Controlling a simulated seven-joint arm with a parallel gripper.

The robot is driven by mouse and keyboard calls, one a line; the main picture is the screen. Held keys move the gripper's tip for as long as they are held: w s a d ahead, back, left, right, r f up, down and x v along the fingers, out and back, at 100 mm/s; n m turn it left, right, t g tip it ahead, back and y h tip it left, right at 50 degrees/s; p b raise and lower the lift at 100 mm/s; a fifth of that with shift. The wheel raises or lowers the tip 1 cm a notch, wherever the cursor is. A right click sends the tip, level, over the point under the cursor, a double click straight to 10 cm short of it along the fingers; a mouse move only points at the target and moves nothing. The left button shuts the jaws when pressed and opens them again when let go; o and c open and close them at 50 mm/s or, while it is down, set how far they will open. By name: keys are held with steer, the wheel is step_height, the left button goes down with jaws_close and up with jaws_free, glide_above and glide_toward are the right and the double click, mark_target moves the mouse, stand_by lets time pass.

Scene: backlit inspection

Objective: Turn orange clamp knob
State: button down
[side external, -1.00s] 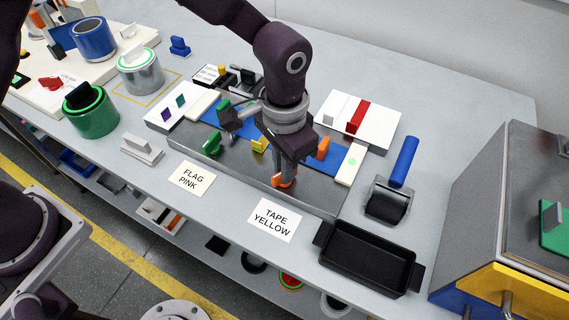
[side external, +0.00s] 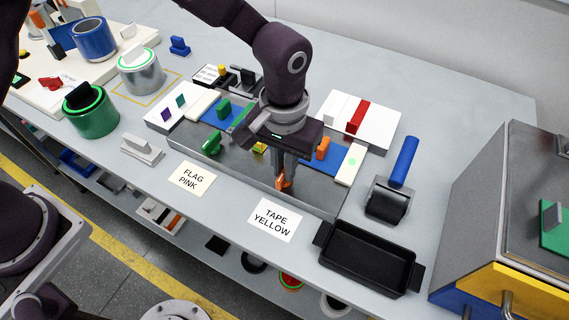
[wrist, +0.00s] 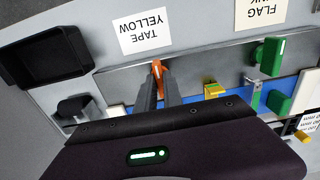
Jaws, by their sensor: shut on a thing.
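The orange clamp knob (side external: 283,184) is at the front right part of the grey fixture plate (side external: 235,168). My gripper (side external: 286,176) points down over it and is shut on it. In the wrist view the orange knob (wrist: 157,67) shows between the tips of my two fingers (wrist: 158,82). The fingers hide part of the knob. Another orange block (side external: 323,148) stands at the right end of the blue strip (side external: 345,158), behind my gripper.
Green knobs (side external: 212,144) and a yellow piece (side external: 259,147) stand left of my gripper on the fixture. A black tray (side external: 368,258), a blue-handled roller (side external: 388,200) and a "TAPE YELLOW" card (side external: 275,220) lie around its front and right.

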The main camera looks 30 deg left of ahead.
steer(key=shift+r, duration=0.1)
steer(key=c, duration=1.5)
jaws_free()
step_height(320, 180, up, 7)
steer(key=shift+f, duration=0.15)
